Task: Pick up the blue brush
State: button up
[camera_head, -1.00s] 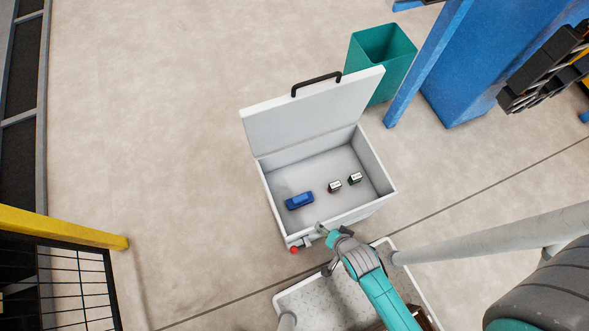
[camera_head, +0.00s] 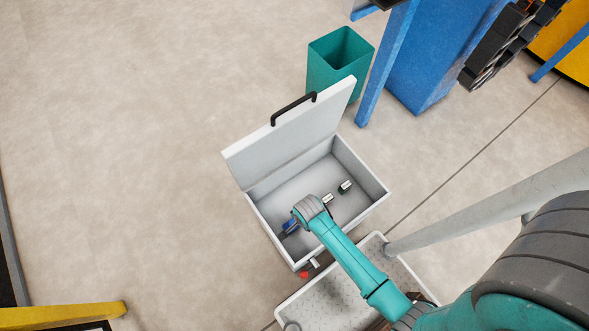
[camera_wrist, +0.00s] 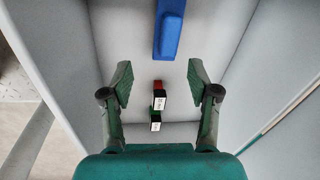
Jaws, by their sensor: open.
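The blue brush (camera_head: 290,226) lies on the floor of an open white box (camera_head: 262,218), partly hidden behind my arm's end in the head view. In the wrist view the brush (camera_wrist: 169,28) is at the top middle, beyond my fingertips and cut off by the frame edge. My gripper (camera_wrist: 160,82) is open and empty, with its two green-padded fingers spread. It is inside or just above the box; the exact height is unclear. In the head view my wrist covers the fingers.
Two small labelled blocks lie beside the brush, one red and black (camera_wrist: 160,94), one green and black (camera_head: 345,187). The box's raised lid (camera_head: 290,135) stands at the back. A teal bin (camera_head: 338,65) and blue post (camera_head: 388,62) stand behind.

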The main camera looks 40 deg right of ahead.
jog(key=shift+m+g, duration=0.7)
jog(key=shift+m, duration=0.1)
jog(key=shift+w+d+f, duration=0.1)
jog(key=shift+w+f, duration=0.4)
jog(key=shift+f, duration=1.35)
jog(key=shift+w+a+f, duration=0.1)
jog(key=shift+w+f, duration=0.45)
jog(key=shift+f, duration=1.3)
jog(key=shift+w+d+f, duration=0.1)
jog(key=shift+w+f, duration=0.4)
jog(key=shift+f, duration=1.35)
grip_shut()
